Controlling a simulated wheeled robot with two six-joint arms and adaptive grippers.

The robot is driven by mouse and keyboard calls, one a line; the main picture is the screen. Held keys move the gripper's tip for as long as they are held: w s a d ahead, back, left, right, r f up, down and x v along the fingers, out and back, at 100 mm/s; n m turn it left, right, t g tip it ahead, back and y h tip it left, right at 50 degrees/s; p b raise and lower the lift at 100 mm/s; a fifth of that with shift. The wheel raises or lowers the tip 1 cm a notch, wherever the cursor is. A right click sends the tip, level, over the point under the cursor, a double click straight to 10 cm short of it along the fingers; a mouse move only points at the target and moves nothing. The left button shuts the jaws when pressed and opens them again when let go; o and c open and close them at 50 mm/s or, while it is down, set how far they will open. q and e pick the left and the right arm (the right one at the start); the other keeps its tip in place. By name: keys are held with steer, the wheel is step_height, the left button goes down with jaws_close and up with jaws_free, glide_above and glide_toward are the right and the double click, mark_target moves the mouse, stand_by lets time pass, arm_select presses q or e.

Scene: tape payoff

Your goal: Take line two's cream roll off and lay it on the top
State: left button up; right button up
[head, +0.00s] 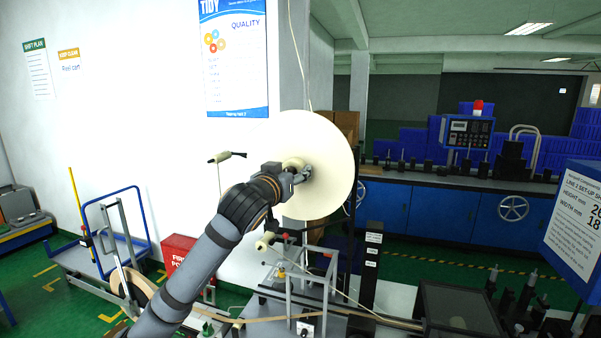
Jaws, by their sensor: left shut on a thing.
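The cream roll (327,140) is a large pale disc in the middle of the head view, facing me, above the metal frame of the machine. My left gripper (303,174) is shut at the roll's centre, on its cream hub. The gripper and wrist hide part of the hub and the roll's left side. I cannot tell whether the roll still sits on a spindle behind it. The machine's top (262,318) is partly visible below, behind my forearm. My right gripper is not in view.
A dark post (371,265) with labels stands right of the frame. A blue set-up sign (575,220) is at the right edge. A small roller arm (227,157) sticks out left of the roll. A blue trolley (100,250) and red box (178,250) stand left.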

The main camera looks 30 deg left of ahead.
arm_select(q)
steer(key=shift+r, duration=0.1)
steer(key=c, duration=0.4)
